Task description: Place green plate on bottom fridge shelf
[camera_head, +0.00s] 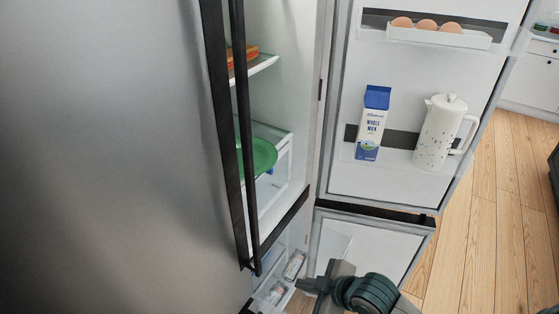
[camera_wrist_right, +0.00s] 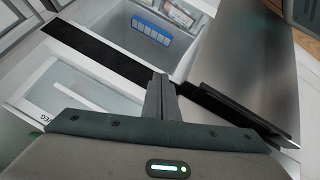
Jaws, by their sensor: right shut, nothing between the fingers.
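The green plate (camera_head: 263,157) is inside the fridge, at the level of the lower glass shelf (camera_head: 275,133). Its left part is hidden behind the dark handle bars of the closed door, so I cannot tell exactly what it rests on. My right gripper (camera_head: 312,284) is below the fridge compartment, in front of the open lower compartment, well apart from the plate. In the right wrist view its fingers (camera_wrist_right: 160,88) are together and empty. My left gripper is not in view.
The open fridge door (camera_head: 400,190) holds eggs (camera_head: 426,27), a milk carton (camera_head: 373,125) and a white jug (camera_head: 439,130). A closed steel door (camera_head: 110,150) fills the left. Below, the lower door (camera_head: 375,250) stands open, and packages (camera_head: 294,266) lie inside.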

